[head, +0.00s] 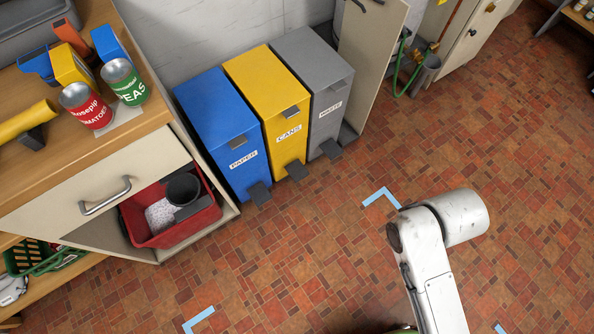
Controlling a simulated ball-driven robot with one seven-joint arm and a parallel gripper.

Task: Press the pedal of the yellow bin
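The yellow bin (267,85), labelled CANS, stands between the blue bin and the grey bin against the wall. Its lid is shut. Its grey pedal (297,170) sticks out at the foot of its front, close to the floor, and nothing shows on it. My white arm is at the lower right, over the floor and apart from the bins. My gripper is not visible in the head view.
The blue PAPER bin (217,128) with its pedal (259,192) is at the left, the grey WASTE bin (312,80) with its pedal (331,149) at the right. An open cupboard holds a red tub (171,217). The tiled floor before the bins is clear.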

